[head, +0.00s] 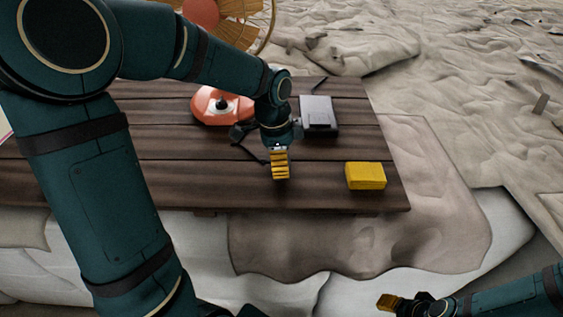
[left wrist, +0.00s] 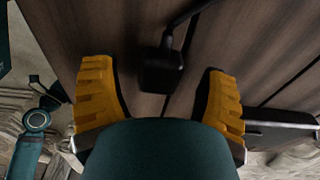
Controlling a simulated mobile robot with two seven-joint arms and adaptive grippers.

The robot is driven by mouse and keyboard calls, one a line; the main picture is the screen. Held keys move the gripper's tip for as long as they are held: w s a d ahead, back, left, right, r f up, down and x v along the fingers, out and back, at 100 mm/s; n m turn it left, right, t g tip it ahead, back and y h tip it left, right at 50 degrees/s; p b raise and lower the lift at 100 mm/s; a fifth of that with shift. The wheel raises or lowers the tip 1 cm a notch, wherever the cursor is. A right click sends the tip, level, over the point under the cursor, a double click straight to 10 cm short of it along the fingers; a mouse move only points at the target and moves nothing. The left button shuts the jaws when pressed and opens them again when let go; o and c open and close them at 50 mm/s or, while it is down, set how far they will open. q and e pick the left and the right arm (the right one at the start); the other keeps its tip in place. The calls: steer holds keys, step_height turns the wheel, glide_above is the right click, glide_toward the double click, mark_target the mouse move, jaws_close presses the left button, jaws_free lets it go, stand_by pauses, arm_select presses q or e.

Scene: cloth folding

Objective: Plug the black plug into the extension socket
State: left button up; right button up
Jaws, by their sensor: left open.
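The black plug (left wrist: 160,72) lies on the wooden table between my left fingers in the left wrist view, its cable running up and right. The fingers stand apart on both sides, with no clear contact. In the head view, my left gripper (head: 280,165) is low over the table and hides the plug; a dark cable (head: 250,153) shows beside it. A grey and black box (head: 318,113) and a yellow block (head: 366,176) lie to its right. I cannot tell which is the extension socket; no holes show. My right gripper (head: 388,302) is at the bottom right, away from the table.
A fan with an orange base (head: 210,108) stands at the back of the plank table (head: 165,148). A dark object (left wrist: 280,128) sits right of the fingers in the left wrist view. The table's front right is clear around the yellow block. Rumpled cloth (head: 430,200) lies beyond its edge.

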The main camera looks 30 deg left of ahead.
arm_select(q)
steer(key=shift+f, duration=0.1)
steer(key=c, duration=1.2)
step_height(320, 180, up, 10)
steer(key=shift+r+p, duration=0.1)
steer(key=shift+p, duration=0.45)
steer(key=shift+w, duration=0.1)
